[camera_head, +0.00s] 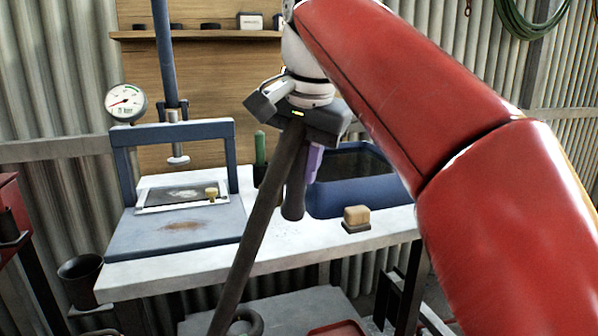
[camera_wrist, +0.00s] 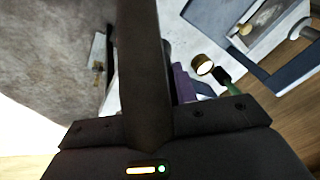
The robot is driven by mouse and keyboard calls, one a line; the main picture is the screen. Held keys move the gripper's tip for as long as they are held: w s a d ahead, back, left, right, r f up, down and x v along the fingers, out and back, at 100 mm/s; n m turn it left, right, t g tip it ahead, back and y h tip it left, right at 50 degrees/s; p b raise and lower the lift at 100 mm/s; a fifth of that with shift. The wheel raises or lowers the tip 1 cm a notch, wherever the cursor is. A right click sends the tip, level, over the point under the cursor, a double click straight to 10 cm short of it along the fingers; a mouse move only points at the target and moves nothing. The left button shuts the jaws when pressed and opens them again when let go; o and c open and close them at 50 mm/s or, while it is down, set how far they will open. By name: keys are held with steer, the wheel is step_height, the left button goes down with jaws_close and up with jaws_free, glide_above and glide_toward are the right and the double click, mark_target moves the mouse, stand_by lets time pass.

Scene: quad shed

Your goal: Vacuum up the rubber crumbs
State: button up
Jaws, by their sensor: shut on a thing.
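My gripper (camera_head: 300,142) is above the white bench (camera_head: 268,258), shut on a dark vacuum hose and nozzle (camera_head: 293,200). The hose (camera_head: 250,235) slants down to the lower left in front of the bench; in the wrist view the dark tube (camera_wrist: 146,70) hides much of the middle. A purple piece (camera_head: 314,162) shows beside the nozzle; I cannot tell what it belongs to. A brown patch (camera_head: 185,226) lies on the blue press base (camera_head: 140,232). A pale patch lies on the framed plate (camera_head: 160,197). Faint specks show on the bench; I cannot tell which are rubber crumbs.
The blue press frame (camera_head: 231,150) stands at the left with a gauge (camera_head: 126,102) behind. A blue tub (camera_head: 345,200) and a wooden-topped block (camera_head: 356,215) are at the right. A shelf (camera_head: 200,35) is above.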

steer(key=shift+r, duration=0.35)
steer(key=shift+r, duration=1.5)
steer(key=shift+f, duration=0.1)
steer(key=shift+f+b, duration=0.9)
steer(key=shift+f, duration=0.1)
